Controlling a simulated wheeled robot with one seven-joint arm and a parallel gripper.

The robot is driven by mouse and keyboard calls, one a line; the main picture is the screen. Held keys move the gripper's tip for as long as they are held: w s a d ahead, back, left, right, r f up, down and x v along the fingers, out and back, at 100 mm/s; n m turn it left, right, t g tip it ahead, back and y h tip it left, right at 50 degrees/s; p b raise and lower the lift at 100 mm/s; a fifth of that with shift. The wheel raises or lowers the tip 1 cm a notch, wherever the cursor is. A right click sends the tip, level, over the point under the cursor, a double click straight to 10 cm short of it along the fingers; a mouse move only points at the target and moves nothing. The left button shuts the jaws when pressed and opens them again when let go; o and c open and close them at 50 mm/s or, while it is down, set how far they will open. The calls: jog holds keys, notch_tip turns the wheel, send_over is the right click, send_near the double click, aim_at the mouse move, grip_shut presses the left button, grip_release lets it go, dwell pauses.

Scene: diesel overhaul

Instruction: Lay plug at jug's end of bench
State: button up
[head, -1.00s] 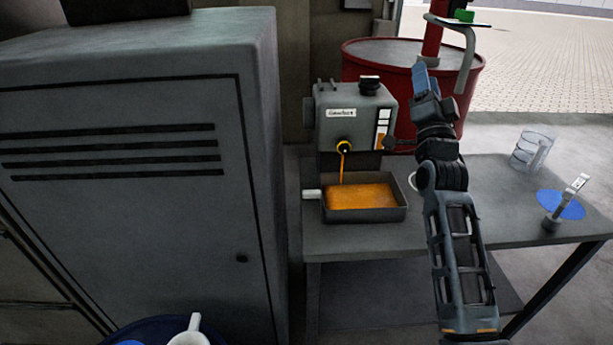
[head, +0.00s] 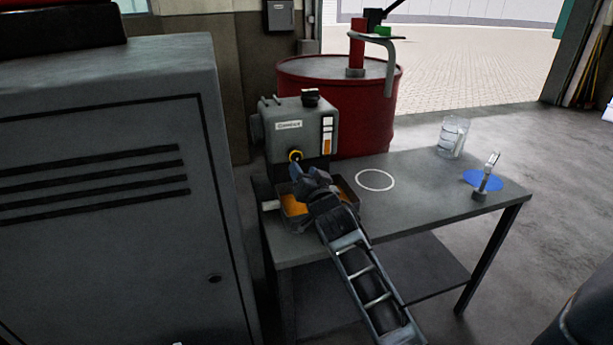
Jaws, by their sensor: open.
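The grey gearbox (head: 303,132) stands at the left end of the bench (head: 420,195). No loose plug can be made out. My gripper (head: 308,174) is open just in front of and below the fitting, over the dark drip tray (head: 293,223) holding orange oil. The gripper hides part of the tray and the space under the fitting. The clear jug (head: 452,138) stands at the bench's right end.
A white ring (head: 374,180) marks the bench middle, otherwise clear. A red drum (head: 340,95) stands behind; a grey cabinet (head: 100,190) stands left.

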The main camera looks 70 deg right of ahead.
aim_at(297, 159)
jog(key=shift+p+x, duration=0.4)
jog(key=shift+x, duration=2.35)
jog(key=shift+c, duration=0.4)
grip_shut()
